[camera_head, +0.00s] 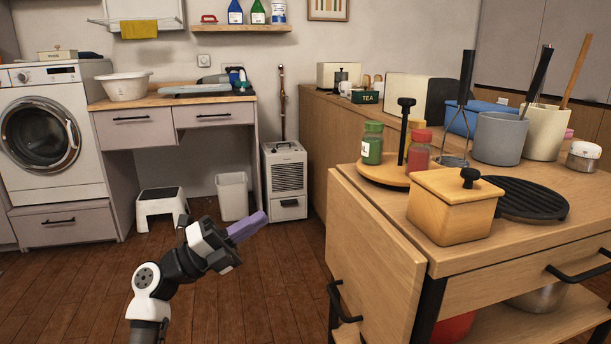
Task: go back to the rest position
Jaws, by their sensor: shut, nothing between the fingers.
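My gripper (246,228) is in the lower left-middle of the head view, at the end of my white and black arm. Its purple fingers are together and hold nothing. It is in free air above the wooden floor (240,300), pointing up and to the right. It is apart from the wooden island and from the desk behind it.
A white stool (160,205), a bin (232,196) and a heater (286,180) stand behind my gripper. A washing machine (60,150) is at the left.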

